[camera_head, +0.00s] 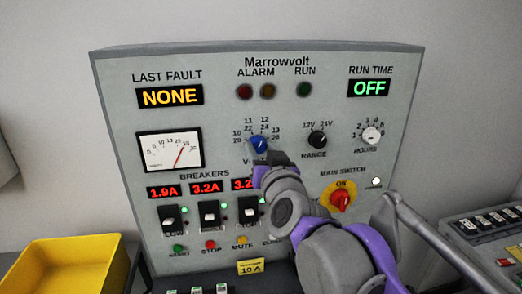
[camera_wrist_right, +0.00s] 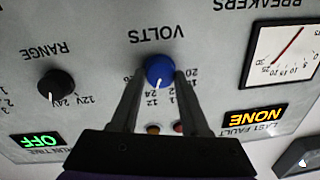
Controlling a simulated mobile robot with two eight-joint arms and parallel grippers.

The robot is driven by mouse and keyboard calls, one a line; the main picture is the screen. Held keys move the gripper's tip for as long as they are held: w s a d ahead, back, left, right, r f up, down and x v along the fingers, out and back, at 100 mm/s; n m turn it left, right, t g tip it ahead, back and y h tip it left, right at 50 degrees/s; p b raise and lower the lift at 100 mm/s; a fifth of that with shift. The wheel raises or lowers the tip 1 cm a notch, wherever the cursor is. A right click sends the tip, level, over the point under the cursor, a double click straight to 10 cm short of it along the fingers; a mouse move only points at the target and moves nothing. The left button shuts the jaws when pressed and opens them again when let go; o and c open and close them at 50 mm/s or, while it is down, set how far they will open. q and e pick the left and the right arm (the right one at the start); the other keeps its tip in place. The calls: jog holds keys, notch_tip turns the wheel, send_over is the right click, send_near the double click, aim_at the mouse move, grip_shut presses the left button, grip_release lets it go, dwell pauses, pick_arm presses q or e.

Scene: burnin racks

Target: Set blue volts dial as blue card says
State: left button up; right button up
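The blue volts dial (camera_head: 259,144) is on the grey Marrowvolt panel (camera_head: 300,110), under the word ALARM. In the right wrist view the dial (camera_wrist_right: 160,70) appears upside down, and its white mark points toward the 12/24 label. My right gripper (camera_wrist_right: 162,76) has one finger on each side of the dial, with no clear gap between fingers and dial. In the head view the right gripper (camera_head: 262,168) reaches the dial from below and hides its VOLTS label. No blue card shows. My left gripper is out of view.
The black range dial (camera_head: 318,140) and white hours dial (camera_head: 371,135) are right of the volts dial. The red main switch (camera_head: 341,201) is lower right. Breakers (camera_head: 209,215) and a yellow 10 A card (camera_head: 250,267) are below. A yellow bin (camera_head: 70,270) stands left.

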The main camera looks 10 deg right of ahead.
grip_shut()
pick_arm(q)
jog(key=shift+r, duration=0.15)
pick_arm(e)
jog(key=m+p, duration=0.3)
jog(key=m, duration=0.2)
jog(key=shift+r, duration=0.1)
pick_arm(q)
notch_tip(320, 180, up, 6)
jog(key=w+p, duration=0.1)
jog(key=p, duration=0.1)
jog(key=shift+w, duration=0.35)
pick_arm(e)
jog(key=shift+f+m, duration=0.2)
jog(key=shift+m, duration=1.9)
jog(key=o, duration=0.9)
grip_release()
jog(key=shift+c, duration=0.2)
